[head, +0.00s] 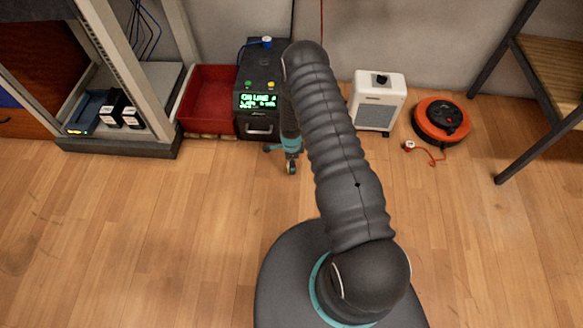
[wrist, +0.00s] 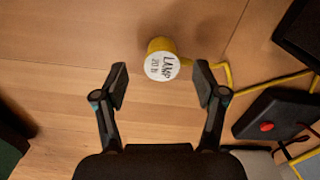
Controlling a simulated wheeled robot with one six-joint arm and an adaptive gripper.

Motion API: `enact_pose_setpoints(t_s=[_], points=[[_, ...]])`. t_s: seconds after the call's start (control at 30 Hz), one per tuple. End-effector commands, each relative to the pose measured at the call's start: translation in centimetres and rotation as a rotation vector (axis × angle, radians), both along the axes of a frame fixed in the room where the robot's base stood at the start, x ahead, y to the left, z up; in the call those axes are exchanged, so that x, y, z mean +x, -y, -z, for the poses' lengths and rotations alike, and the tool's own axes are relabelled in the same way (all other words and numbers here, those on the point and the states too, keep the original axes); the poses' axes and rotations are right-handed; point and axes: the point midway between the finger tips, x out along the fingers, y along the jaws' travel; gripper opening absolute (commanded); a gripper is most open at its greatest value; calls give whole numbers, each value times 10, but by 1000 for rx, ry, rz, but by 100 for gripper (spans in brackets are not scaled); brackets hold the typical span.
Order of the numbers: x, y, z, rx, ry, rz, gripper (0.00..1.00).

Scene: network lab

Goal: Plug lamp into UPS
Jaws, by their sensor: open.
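The lamp plug (wrist: 161,62) is yellow with a white face reading "LAMP" and a smaller, less clear line. It lies at the upper middle of the wrist view, and a yellow cable runs from it to the right. My gripper (wrist: 161,86) is open and empty, with the plug just beyond and between its fingertips, not gripped. In the head view my gripper (head: 291,165) hangs low in front of the UPS. The UPS (head: 258,100) is a black box with a lit green display and a blue plug (head: 266,42) on top; my arm hides its right side.
A dark block with a red button (wrist: 267,127) lies right of my gripper in the wrist view. A red bin (head: 207,97) stands left of the UPS, a white heater (head: 378,100) and orange cable reel (head: 440,121) right. The wooden floor in front is clear.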

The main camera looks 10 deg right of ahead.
Motion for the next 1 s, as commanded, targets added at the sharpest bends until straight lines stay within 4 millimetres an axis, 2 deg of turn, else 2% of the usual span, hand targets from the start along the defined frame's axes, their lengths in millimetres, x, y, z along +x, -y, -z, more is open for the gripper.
enact_pose_setpoints(t_s=[0.1, 0.23, 0.63, 0.67, 0.9, 1.0], points=[[1, -1, 17, 0, -2, 0, 71], [1, -1, 29, 0, 0, 0, 71], [2, -1, 32, 0, 0, 0, 71], [2, -1, 32, 0, 0, 0, 69], [1, -1, 32, 0, 0, 0, 10], [2, -1, 32, 0, 0, 0, 9]])
